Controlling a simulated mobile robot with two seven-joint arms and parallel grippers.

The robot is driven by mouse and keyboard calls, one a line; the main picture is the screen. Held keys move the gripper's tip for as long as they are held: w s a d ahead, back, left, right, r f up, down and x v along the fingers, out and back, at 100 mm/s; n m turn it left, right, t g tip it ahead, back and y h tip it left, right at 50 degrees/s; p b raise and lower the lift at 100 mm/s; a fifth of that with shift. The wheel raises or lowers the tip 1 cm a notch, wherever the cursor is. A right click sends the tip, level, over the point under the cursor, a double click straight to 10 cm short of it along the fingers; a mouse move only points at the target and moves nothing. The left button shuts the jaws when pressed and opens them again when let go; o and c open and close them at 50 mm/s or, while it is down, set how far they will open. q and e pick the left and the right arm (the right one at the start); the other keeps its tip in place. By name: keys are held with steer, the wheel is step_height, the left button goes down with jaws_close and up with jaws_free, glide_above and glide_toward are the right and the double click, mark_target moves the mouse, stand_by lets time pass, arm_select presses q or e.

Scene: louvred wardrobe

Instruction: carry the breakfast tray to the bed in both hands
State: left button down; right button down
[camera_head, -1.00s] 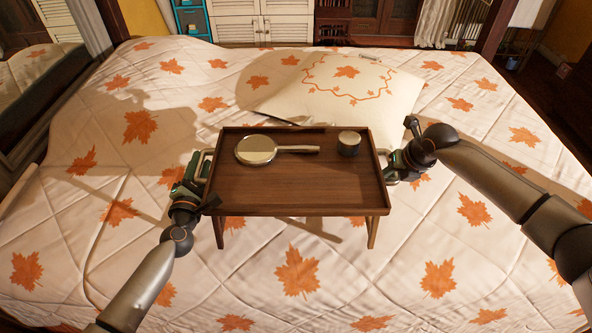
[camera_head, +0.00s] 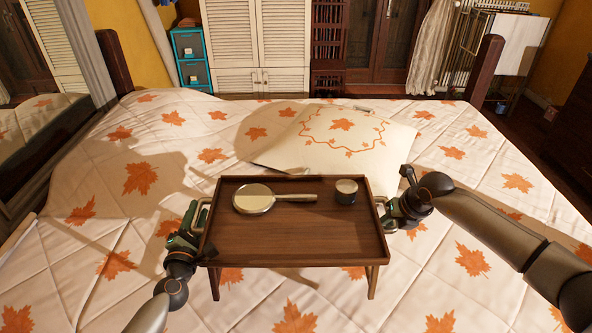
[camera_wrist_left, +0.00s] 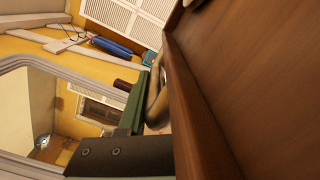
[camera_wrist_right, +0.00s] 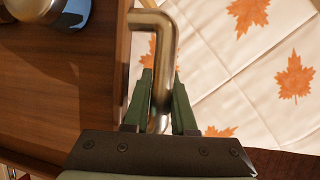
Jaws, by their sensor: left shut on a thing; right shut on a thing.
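The brown wooden breakfast tray (camera_head: 290,248) is over the bed (camera_head: 130,215), its short legs hanging below it; I cannot tell whether they touch the cover. A round hand mirror (camera_head: 254,199) and a small lidded jar (camera_head: 346,192) are on the tray. My left gripper (camera_head: 196,222) is shut on the tray's left metal handle; in the left wrist view the handle (camera_wrist_left: 155,95) is partly hidden behind a finger. My right gripper (camera_head: 392,212) is shut on the right handle, and the right wrist view shows both fingers around the handle bar (camera_wrist_right: 160,70).
A cream pillow (camera_head: 330,140) with an orange leaf pattern lies behind the tray. Dark bedposts (camera_head: 484,70) stand at the far corners. A white louvred wardrobe (camera_head: 260,50) and a teal drawer unit (camera_head: 190,55) stand beyond the bed. The cover left and right of the tray is clear.

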mark_target(395, 224)
arm_select(q)
steer(key=shift+a+r, duration=0.25)
arm_select(e)
steer(key=shift+d+r, duration=0.15)
steer(key=shift+d, duration=0.05)
